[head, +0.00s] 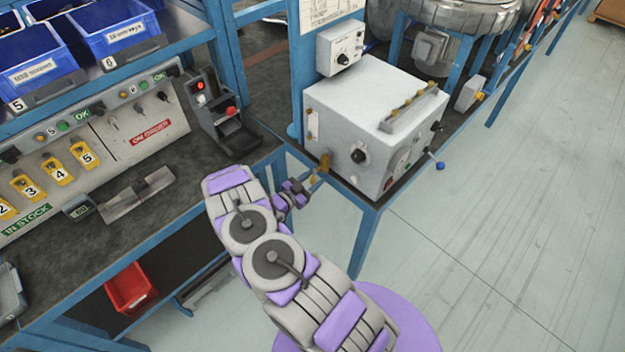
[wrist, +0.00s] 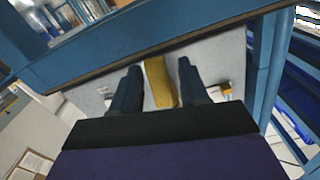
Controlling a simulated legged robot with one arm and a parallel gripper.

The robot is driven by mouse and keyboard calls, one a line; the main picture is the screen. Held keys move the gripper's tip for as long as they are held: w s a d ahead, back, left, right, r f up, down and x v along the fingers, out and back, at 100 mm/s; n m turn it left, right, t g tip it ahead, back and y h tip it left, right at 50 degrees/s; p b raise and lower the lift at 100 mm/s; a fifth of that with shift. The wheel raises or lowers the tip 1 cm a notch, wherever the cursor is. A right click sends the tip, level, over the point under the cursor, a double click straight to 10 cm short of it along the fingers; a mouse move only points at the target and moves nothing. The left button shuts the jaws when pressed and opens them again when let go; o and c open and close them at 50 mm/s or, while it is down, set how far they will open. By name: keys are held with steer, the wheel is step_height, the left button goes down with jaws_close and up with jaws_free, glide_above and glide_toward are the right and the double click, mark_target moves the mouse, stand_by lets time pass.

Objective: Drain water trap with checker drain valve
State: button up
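A yellow-brass lever or valve part (head: 325,161) sticks out low on the left side of the white box unit (head: 345,105). I take it for the drain valve, but its checker marking does not show. In the wrist view the yellow part (wrist: 158,85) stands between the two dark fingers of my gripper (wrist: 159,66), with a gap on each side. My gripper (head: 308,182) is open, at the front edge of the bench just below the brass part. I cannot make out a separate water trap.
The box unit has a black knob (head: 359,156) on its front and a blue-ended lever (head: 438,164) at right. A blue bench post (head: 296,75) rises left of it. A black stand with red buttons (head: 222,115) is farther left. The floor at right (head: 500,220) is clear.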

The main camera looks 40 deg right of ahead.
jaws_close()
